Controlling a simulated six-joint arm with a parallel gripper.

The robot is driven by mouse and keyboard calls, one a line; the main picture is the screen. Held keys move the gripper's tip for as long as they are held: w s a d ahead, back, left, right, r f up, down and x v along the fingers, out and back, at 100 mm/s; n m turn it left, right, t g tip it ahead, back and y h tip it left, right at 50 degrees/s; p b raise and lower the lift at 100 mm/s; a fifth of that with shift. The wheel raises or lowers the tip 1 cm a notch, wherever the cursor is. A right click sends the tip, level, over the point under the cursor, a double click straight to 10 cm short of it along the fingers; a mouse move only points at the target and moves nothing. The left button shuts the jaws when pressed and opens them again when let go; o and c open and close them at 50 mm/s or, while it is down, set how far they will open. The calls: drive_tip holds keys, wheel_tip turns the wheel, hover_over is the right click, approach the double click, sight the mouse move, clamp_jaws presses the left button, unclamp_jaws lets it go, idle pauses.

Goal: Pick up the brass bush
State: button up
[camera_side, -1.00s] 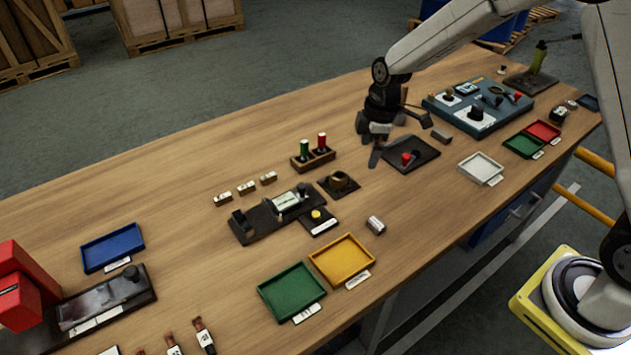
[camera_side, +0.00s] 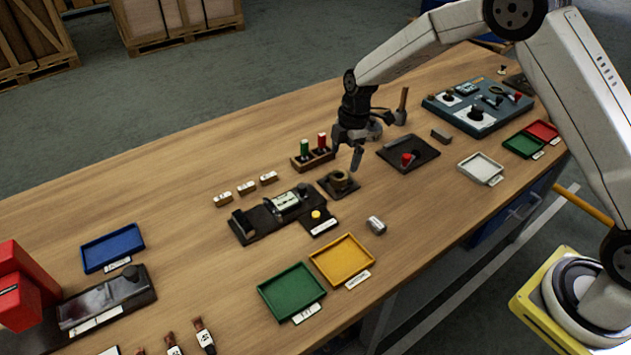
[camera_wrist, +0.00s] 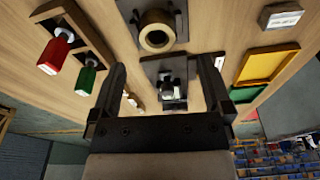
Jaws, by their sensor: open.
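The brass bush (camera_side: 340,179) is a short, hollow, dull gold ring standing on a small dark square plate (camera_side: 325,190) near the middle of the bench. In the wrist view the bush (camera_wrist: 157,34) shows its round bore at the top, beyond the fingertips and between their lines. My gripper (camera_side: 346,150) is just above and slightly right of the bush in the side view, pointing down. In the wrist view my gripper (camera_wrist: 163,72) has its two fingers wide apart with nothing between them. The bush appears clear of both fingers.
A wooden block with green and red plugs (camera_side: 313,158) stands close behind the bush. A dark fixture (camera_side: 262,222) lies to its left. A silver cylinder (camera_side: 376,226) and a yellow tray (camera_side: 342,260) are in front. A dark plate with a red knob (camera_side: 408,155) is at right.

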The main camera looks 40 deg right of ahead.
sight(340, 172)
drive_tip(key=shift+w+a+f, duration=0.1)
drive_tip(key=shift+a+f, duration=0.05)
drive_tip(key=shift+f, duration=0.8)
drive_tip(key=shift+w+a+f, duration=0.1)
drive_tip(key=shift+a+f, duration=0.1)
drive_tip(key=shift+f, duration=0.7)
drive_tip(key=shift+a+f, duration=0.15)
drive_tip(key=shift+f, duration=0.8)
clamp_jaws()
